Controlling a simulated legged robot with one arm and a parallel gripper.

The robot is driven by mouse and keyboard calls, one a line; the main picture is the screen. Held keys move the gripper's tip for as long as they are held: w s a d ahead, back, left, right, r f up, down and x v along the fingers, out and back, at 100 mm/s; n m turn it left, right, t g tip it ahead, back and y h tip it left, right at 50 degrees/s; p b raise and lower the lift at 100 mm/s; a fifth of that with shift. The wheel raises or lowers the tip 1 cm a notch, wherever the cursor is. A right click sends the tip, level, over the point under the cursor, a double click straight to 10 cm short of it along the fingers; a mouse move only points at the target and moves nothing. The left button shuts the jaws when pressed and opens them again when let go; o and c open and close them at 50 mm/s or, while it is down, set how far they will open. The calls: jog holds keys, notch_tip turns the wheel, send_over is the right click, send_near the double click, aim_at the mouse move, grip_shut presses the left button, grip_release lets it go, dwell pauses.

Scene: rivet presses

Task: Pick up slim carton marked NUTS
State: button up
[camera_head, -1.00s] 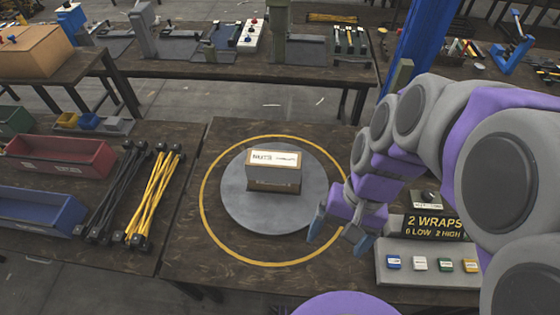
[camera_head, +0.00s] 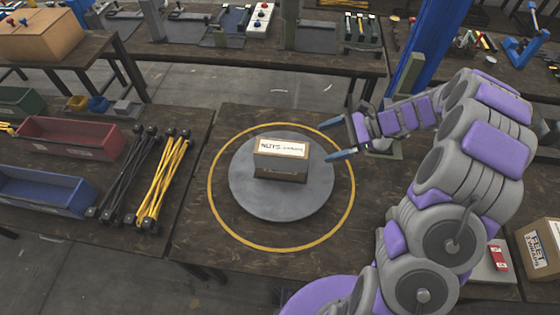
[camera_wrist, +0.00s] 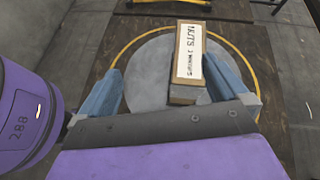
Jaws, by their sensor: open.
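The slim carton marked NUTS (camera_head: 282,150) is a brown box with a white label on top. In the wrist view, the NUTS carton (camera_wrist: 189,52) lies beyond my fingertips, nearer the right finger. My gripper (camera_head: 330,140) is open and empty, with its blue fingers spread and pointing left towards the carton from the right, apart from it. It also shows in the wrist view (camera_wrist: 165,75).
A yellow ring (camera_head: 212,210) surrounds the plate on the dark wooden table. Yellow bars (camera_head: 160,185), black bars (camera_head: 122,180), a red bin (camera_head: 75,140) and a blue bin (camera_head: 50,190) stand left. A blue post (camera_head: 430,50) rises behind my arm. Another carton (camera_head: 540,250) is at lower right.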

jog(key=w+d+f+m+t+y, duration=0.1)
jog(key=w+d+f+m+t, duration=0.15)
jog(key=w+d+f, duration=0.2)
jog(key=b, duration=0.2)
send_near(287, 148)
jog(key=shift+w+a+f+m+g, duration=0.15)
jog(key=shift+a+f+m+g, duration=0.05)
jog(key=shift+a, duration=0.4)
jog(key=shift+w+a+f+m+g, duration=0.15)
jog(key=shift+a, duration=0.45)
jog(key=b+x, duration=0.1)
jog(key=x, duration=0.5)
jog(key=shift+d+f, duration=0.1)
jog(key=shift+f, duration=0.1)
jog(key=shift+a, duration=0.4)
jog(key=shift+d, duration=0.15)
jog(key=shift+c, duration=1.4)
grip_shut()
